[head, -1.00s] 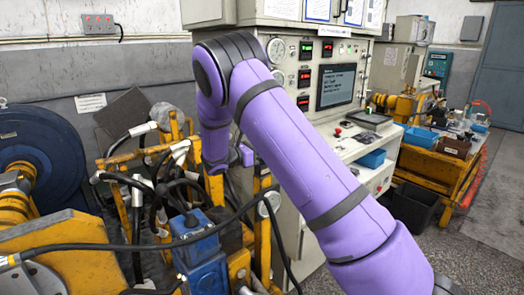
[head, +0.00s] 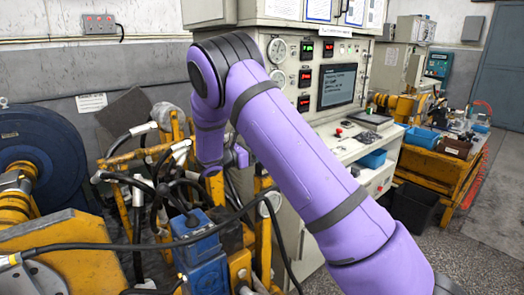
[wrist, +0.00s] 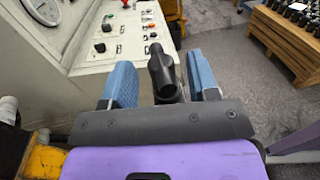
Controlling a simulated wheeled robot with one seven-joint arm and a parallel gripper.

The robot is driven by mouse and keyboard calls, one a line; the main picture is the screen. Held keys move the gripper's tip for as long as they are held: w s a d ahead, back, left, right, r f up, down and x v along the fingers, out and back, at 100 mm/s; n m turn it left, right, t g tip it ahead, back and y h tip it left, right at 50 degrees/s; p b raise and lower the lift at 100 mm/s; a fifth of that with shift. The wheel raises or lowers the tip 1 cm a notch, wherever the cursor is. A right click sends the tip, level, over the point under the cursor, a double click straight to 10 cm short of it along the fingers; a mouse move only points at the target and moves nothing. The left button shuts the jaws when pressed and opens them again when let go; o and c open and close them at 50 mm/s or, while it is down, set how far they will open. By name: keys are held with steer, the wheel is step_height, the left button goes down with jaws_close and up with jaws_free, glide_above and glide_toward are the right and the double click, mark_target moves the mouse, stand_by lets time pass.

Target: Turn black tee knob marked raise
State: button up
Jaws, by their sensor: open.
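In the wrist view, a black tee-shaped knob (wrist: 163,68) stands between the two blue-padded fingers of my gripper (wrist: 160,78). The fingers are open, one on each side of it, with visible gaps on both sides. The knob's lower end is hidden behind the gripper's dark front edge. No "raise" marking is readable. In the head view, my gripper's purple housing (head: 238,157) shows in front of the grey control cabinet, largely hidden behind my arm. I cannot make out the tee knob in the head view.
The control panel (wrist: 120,38) with small switches and a red button (wrist: 125,3) lies left of my gripper. Yellow frames with hoses (head: 150,165) and a blue block (head: 195,240) crowd the left. Open floor (head: 455,245) lies at the right.

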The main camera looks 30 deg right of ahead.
steer(key=a, duration=0.8)
steer(key=shift+s+a, duration=0.25)
steer(key=shift+a, duration=0.1)
steer(key=s+d+n+t+y, duration=0.2)
steer(key=s+n+t, duration=0.3)
steer(key=t, duration=0.3)
steer(key=x, duration=1)
steer(key=shift+w+d+f, duration=0.1)
steer(key=shift+w+f, duration=0.05)
steer(key=shift+w, duration=0.15)
steer(key=c, duration=0.9)
